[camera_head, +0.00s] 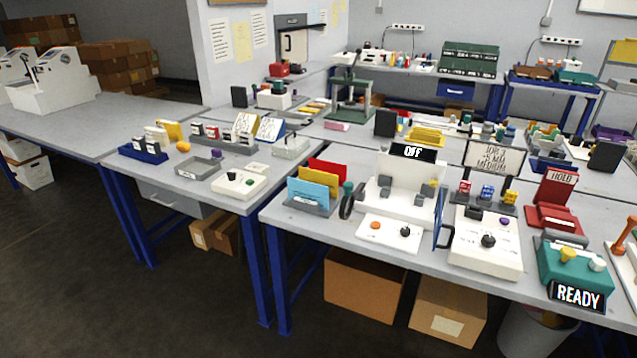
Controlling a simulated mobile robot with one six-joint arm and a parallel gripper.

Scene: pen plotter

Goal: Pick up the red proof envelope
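A red envelope (328,169) stands in a grey rack (309,207) near the left end of the front workbench. A yellow envelope (318,181) stands in front of it and a light blue envelope (308,190) in front of that. The lower part of the red envelope is hidden behind the yellow one, so its upper part is what shows. The envelopes look upright and slightly tilted. My gripper is not in this view.
Right of the rack are a black wheel (349,203), a white plotter (395,184) under an "OFF" sign and a white control box (389,231) with an orange button. The front workbench's left edge (270,216) is close to the rack. Cardboard boxes (364,284) stand below.

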